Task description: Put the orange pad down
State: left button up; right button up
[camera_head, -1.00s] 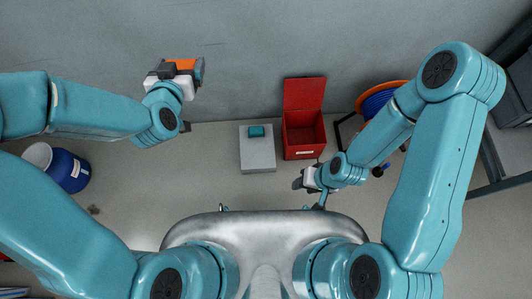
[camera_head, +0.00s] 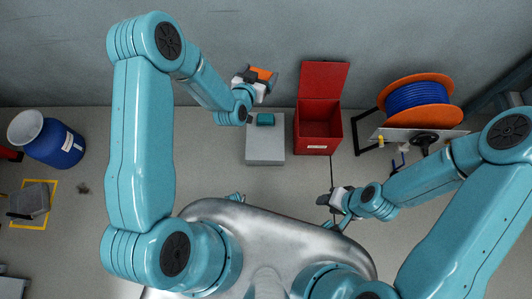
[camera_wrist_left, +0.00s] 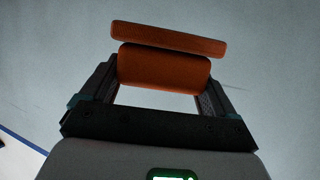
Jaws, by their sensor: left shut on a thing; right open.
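The orange pad (camera_head: 263,74) is held in my left gripper (camera_head: 257,78), above and behind the grey block in the head view. In the left wrist view the orange pad (camera_wrist_left: 165,68) sits between the two dark fingers of the left gripper (camera_wrist_left: 155,85); it shows as a thicker lower part and a thin upper slab. My right gripper (camera_head: 332,200) is open, with nothing seen in it, near the front right of the red bin.
A grey block (camera_head: 265,147) with a small teal piece (camera_head: 265,119) on top stands on the floor. Beside it is an open red bin (camera_head: 318,137). A blue hose reel (camera_head: 416,95) stands right, a blue barrel (camera_head: 55,145) left. Floor between barrel and block is mostly clear.

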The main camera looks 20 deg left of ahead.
pick_arm(q)
jog(key=f+b, duration=0.5)
jog(key=f, duration=0.9)
jog(key=s+d+f+b, duration=0.1)
jog(key=f+b, duration=0.4)
jog(key=f, duration=0.9)
jog(key=s+d+f+b, duration=0.1)
jog(key=f+b, duration=0.4)
jog(key=f, duration=0.9)
jog(key=shift+s+d+f+b, duration=0.15)
jog(key=shift+d+f+b, duration=0.1)
jog(key=shift+b, duration=0.1)
notch_tip(320, 180, down, 5)
jog(key=b, duration=0.2)
jog(key=shift+a+r+b, duration=0.1)
jog(key=shift+b, duration=0.2)
jog(key=shift+r, duration=0.15)
pick_arm(e)
notch_tip(320, 180, down, 20)
jog(key=w+d+t, duration=0.1)
jog(key=w, duration=0.1)
jog(key=shift+w+d+m, duration=0.2)
jog(key=shift+w+m, duration=0.05)
jog(key=shift+m, duration=0.05)
